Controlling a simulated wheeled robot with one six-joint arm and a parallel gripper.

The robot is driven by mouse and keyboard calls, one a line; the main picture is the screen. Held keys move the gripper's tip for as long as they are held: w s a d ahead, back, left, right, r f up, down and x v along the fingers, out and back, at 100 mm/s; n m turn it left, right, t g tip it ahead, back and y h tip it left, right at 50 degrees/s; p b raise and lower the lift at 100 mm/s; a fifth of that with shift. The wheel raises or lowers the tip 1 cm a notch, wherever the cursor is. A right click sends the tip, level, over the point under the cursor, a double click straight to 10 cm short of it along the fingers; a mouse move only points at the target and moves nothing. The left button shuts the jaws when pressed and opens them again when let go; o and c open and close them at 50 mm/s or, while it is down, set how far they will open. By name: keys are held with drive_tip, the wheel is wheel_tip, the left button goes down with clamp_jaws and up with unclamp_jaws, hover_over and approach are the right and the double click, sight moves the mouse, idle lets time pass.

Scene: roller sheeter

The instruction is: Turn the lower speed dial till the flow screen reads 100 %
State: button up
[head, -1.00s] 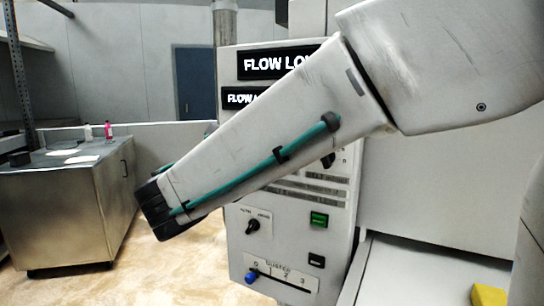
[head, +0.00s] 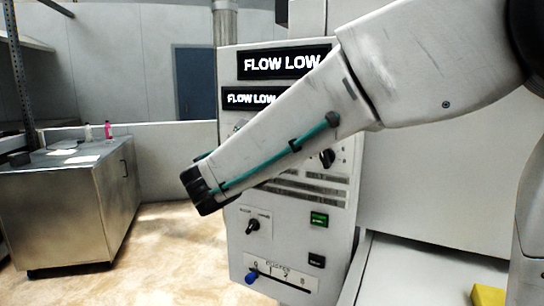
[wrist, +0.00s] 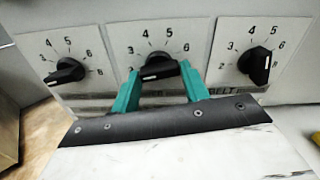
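The upper flow screen (head: 284,62) and the lower screen (head: 250,98) both read FLOW LOW in the head view; my arm partly covers the lower one. In the wrist view there are three black numbered dials: a left dial (wrist: 65,72), a middle dial (wrist: 160,68) and a right dial (wrist: 257,65). I cannot tell which is the lower speed dial. My gripper (wrist: 158,80) is open, its teal fingers on either side of the middle dial; I cannot tell whether they touch it.
Lower on the panel are a selector knob (head: 253,226), a green button (head: 319,219), a black button (head: 317,260) and a blue-knobbed slider (head: 251,277). A metal cabinet (head: 75,215) stands left. A yellow object (head: 489,296) lies at bottom right. The floor between is clear.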

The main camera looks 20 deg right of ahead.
drive_tip(key=c, duration=0.4)
drive_tip(key=shift+c, duration=0.2)
drive_tip(key=shift+w+a+m, duration=0.1)
drive_tip(key=shift+m, duration=3.7)
drive_tip(key=o, duration=1)
drive_tip(key=shift+a, duration=0.1)
